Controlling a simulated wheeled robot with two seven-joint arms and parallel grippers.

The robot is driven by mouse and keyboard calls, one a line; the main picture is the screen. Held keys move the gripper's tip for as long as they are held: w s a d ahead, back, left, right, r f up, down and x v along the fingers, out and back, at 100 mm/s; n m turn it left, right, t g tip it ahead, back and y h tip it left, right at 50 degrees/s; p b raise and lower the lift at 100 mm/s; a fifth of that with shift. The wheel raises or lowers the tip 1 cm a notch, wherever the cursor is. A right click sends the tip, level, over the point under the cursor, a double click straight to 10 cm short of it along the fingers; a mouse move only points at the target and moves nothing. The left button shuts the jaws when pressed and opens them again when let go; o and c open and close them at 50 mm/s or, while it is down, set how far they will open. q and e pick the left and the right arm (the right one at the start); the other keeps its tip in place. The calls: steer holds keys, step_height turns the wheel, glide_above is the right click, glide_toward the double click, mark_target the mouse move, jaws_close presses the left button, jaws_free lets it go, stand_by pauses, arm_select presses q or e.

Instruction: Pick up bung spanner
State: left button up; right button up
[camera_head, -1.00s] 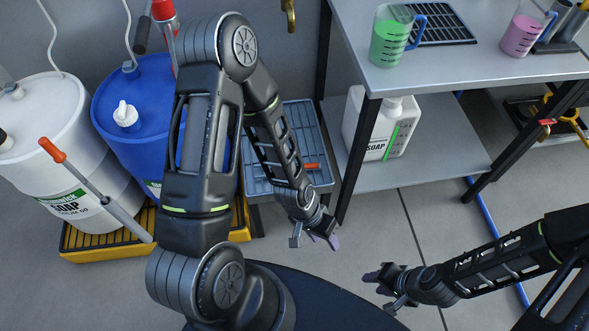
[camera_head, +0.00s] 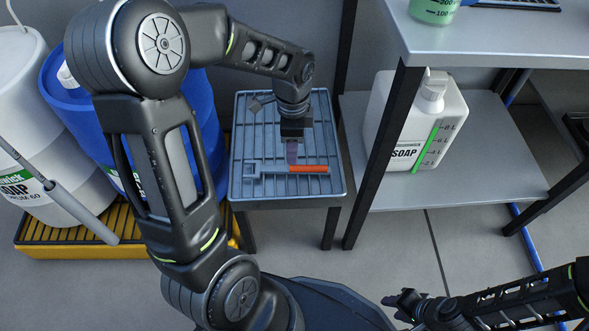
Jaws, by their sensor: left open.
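The bung spanner has a grey head and shaft and an orange handle (camera_head: 310,169). It lies flat across the slatted grey tray top (camera_head: 240,187) of a low stand, head to the left, handle to the right. My left gripper (camera_head: 291,153) points down over the middle of the spanner, its jaws open.
A white soap jug (camera_head: 412,120) sits on the lower shelf. Blue (camera_head: 70,105) and white drums (camera_head: 22,80) stand on a yellow spill pallet (camera_head: 60,240) at left.

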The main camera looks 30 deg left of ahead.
mark_target(293, 167)
arm_select(q)
steer(key=shift+f, duration=0.1)
steer(key=shift+f+b, duration=0.5)
steer(key=shift+f, duration=0.75)
steer(key=shift+f, duration=0.1)
step_height(293, 167, down, 5)
steer(key=b, duration=0.3)
steer(key=shift+f, duration=0.1)
steer(key=shift+c, duration=0.2)
jaws_close()
